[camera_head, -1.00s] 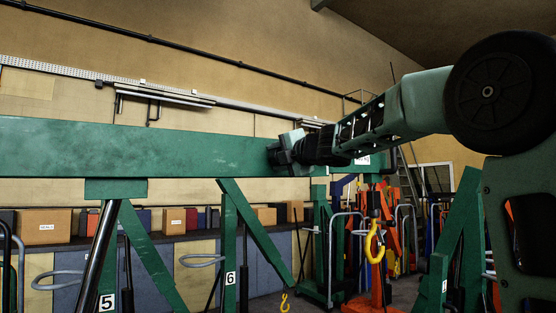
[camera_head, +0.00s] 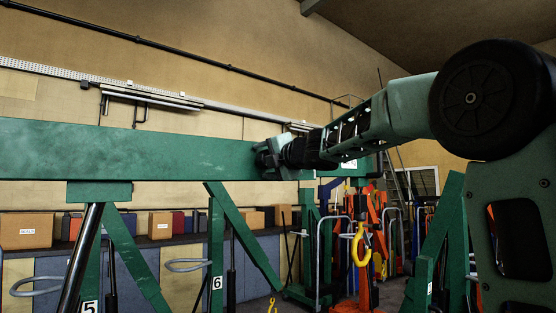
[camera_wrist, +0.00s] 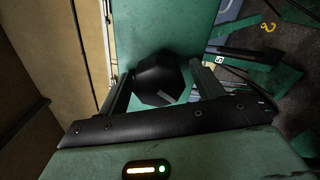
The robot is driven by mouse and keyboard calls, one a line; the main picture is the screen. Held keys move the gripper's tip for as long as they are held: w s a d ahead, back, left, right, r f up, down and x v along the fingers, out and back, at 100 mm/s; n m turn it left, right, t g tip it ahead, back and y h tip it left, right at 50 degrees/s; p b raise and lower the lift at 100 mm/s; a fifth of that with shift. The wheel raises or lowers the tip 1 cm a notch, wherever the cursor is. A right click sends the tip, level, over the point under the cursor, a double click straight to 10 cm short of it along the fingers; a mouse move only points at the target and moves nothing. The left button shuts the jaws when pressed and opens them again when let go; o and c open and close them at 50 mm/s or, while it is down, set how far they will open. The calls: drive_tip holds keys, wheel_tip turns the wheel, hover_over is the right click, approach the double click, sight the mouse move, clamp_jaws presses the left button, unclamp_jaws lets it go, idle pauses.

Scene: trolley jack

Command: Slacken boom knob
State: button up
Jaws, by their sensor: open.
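The boom (camera_head: 120,150) is a long green beam across the head view; its green face also fills the upper middle of the wrist view (camera_wrist: 165,25). The boom knob (camera_wrist: 158,80) is black and many-sided, on the boom's face in the wrist view. My gripper (camera_wrist: 160,70) is open, one finger on each side of the knob, with a visible gap on the right. I cannot tell whether the left finger touches it. In the head view my gripper (camera_head: 266,156) is against the boom's side near its right part, and the knob is hidden there.
Green slanted legs numbered 5 and 6 (camera_head: 217,250) stand below the boom. A yellow hook (camera_head: 361,243) hangs right of my gripper. Boxes (camera_head: 30,230) line a bench along the back wall. A ladder and an orange stand (camera_head: 366,275) are farther right.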

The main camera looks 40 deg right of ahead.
drive_tip(key=s+b, duration=1.5)
drive_tip(key=s, duration=0.2)
drive_tip(key=shift+d+b, duration=0.3)
drive_tip(key=shift+b, duration=0.05)
